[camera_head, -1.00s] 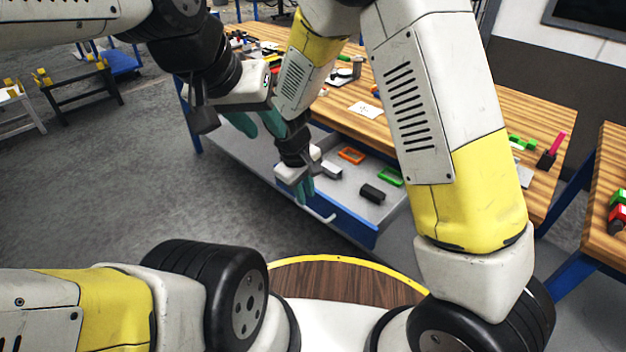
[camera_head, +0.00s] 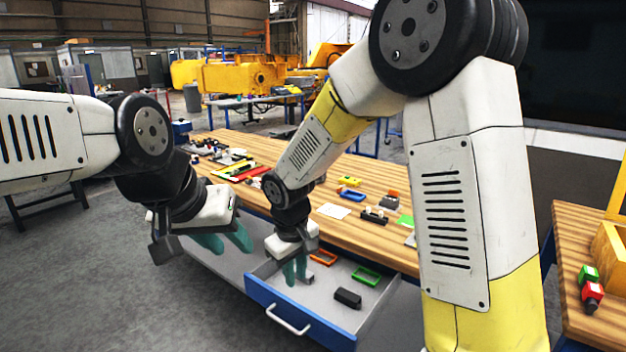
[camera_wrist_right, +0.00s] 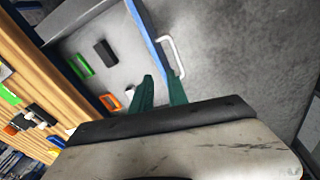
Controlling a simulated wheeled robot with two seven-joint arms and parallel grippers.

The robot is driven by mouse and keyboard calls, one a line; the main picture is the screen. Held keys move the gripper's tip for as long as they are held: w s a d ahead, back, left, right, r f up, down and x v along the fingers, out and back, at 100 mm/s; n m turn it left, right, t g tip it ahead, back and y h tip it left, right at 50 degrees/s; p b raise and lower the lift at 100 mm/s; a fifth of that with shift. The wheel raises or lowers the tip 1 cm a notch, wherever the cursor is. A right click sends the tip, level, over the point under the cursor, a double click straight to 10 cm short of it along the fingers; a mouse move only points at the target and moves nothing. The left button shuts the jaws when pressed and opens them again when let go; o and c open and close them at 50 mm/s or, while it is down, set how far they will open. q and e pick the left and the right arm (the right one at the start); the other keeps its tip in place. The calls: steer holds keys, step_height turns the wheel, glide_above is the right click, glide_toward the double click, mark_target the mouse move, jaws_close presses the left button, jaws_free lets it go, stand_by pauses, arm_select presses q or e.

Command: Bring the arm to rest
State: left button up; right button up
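My right gripper (camera_head: 295,270) hangs over the left part of the open blue-fronted drawer (camera_head: 262,295), its teal fingers pointing down. In the right wrist view its two fingers (camera_wrist_right: 160,78) stand a little apart with nothing between them. My left gripper (camera_head: 224,242) is further left, in front of the workbench and left of the drawer. Its teal fingers are spread and no object shows between them. Both arms are raised and bent.
The drawer holds an orange frame (camera_head: 324,257), a green frame (camera_head: 367,276) and a black block (camera_head: 347,298). Its handle (camera_head: 287,322) sticks out in front. The wooden workbench (camera_head: 375,245) carries several small parts. A second table (camera_head: 575,270) stands at the right. Grey floor lies open at left.

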steer(key=s+d+r+m+t+y, duration=0.15)
steer(key=s+d+r+m, duration=0.25)
steer(key=d+r, duration=0.75)
steer(key=s+d+r+m+t, duration=0.2)
steer(key=s+d+r+m, duration=0.2)
steer(key=s, duration=0.6)
steer(key=d+r+y, duration=0.1)
steer(key=d+r, duration=0.1)
steer(key=d, duration=0.1)
steer(key=shift+d+r+t, duration=0.25)
steer(key=shift+d+t, duration=0.05)
steer(key=shift+t, duration=0.05)
